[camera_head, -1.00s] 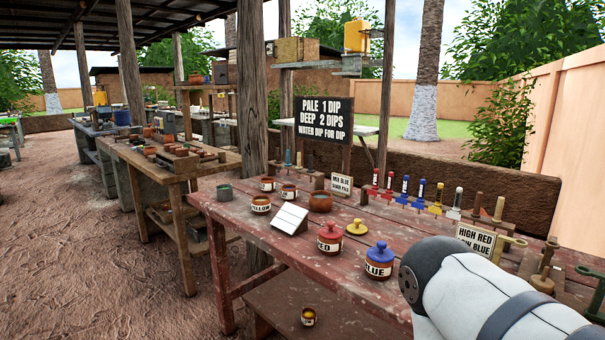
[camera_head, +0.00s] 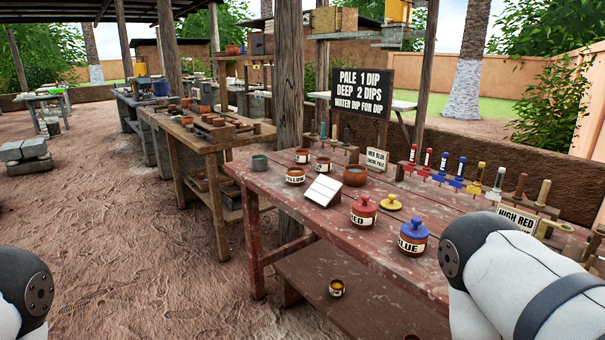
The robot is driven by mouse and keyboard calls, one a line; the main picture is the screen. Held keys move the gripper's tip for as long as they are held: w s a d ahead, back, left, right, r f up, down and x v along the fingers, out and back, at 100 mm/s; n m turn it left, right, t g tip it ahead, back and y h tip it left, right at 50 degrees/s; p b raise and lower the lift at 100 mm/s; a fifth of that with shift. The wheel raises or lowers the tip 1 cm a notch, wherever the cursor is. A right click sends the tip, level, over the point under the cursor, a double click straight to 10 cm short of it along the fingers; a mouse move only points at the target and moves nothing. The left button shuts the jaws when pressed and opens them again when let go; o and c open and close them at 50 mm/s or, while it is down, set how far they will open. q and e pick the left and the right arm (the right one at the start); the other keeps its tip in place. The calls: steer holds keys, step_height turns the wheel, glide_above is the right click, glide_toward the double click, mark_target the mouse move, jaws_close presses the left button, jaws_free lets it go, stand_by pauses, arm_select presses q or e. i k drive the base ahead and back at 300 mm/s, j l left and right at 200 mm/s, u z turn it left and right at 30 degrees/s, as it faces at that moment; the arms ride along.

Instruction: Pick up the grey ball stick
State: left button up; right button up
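A row of upright sticks with red, blue, yellow and whitish shafts stands along the back right of the red wooden table (camera_head: 290,210). More thin sticks (camera_head: 334,131) stand in a rack at the table's back left, too small to make out. Parts of my two arms show at the lower left and lower right edges. Neither gripper is in view.
On the table stand a red-lidded jar (camera_head: 363,211), a blue-lidded jar (camera_head: 412,237), a yellow lid (camera_head: 391,202), a white tilted panel (camera_head: 323,190) and several small pots. A black sign (camera_head: 361,92) stands behind. Open dirt floor (camera_head: 120,230) lies to the left.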

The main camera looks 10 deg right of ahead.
mark_target(345, 144)
steer(key=i+j, duration=0.25)
steer(key=i+j+z, duration=0.15)
steer(key=j, duration=0.35)
steer(key=i+j, duration=0.3)
steer(key=i+j+z, duration=0.15)
steer(key=j, duration=0.3)
steer(key=i, duration=0.05)
